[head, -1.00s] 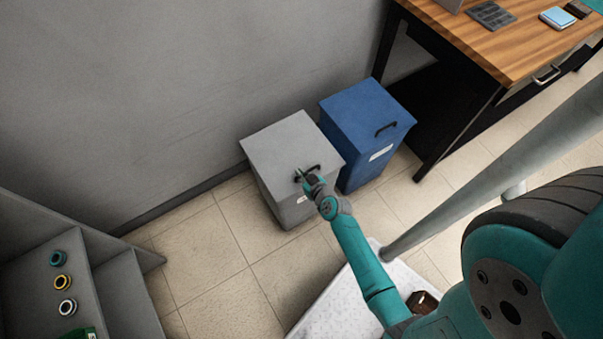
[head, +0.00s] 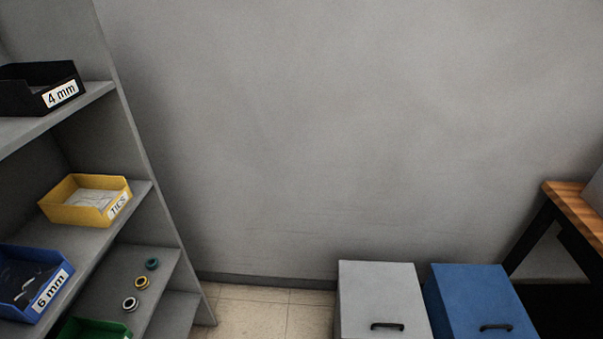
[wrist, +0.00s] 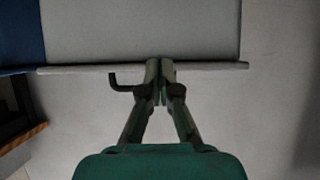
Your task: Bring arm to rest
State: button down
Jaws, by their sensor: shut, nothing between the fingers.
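My gripper (wrist: 160,85) shows in the wrist view with its fingers together and nothing held. The grey bin (wrist: 140,30) appears upside down behind the fingertips, and its lid edge crosses the picture at their height. The dark lid handle (wrist: 122,85) is just left of the fingers; whether they touch it cannot be told. In the head view my arm and gripper are out of sight. There the grey bin (head: 376,295) stands at the bottom with its lid lying flat.
A blue bin (head: 475,290) stands right of the grey one, near a wooden-topped table (head: 575,207). A grey shelf (head: 163,230) at left holds black, yellow, blue and green trays and several small coils (head: 142,283). The wall between is bare.

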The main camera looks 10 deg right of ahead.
jog(key=s+a+r+n+t+y, duration=0.1)
jog(key=s+a+r, duration=0.45)
jog(key=s, duration=0.35)
jog(key=s+a+r, duration=0.4)
jog(key=s+r, duration=0.3)
jog(key=s, duration=0.1)
jog(key=s+a+r+n+t+y, duration=0.1)
jog(key=s+r, duration=0.5)
jog(key=r, duration=0.6)
jog(key=s+a+r+n+t+y, duration=0.1)
jog(key=s+a+r, duration=0.2)
jog(key=r, duration=0.9)
jog(key=s, duration=0.2)
jog(key=shift+s+a+r+y, duration=0.15)
jog(key=shift+s+a+y, duration=0.15)
jog(key=shift+s, duration=0.1)
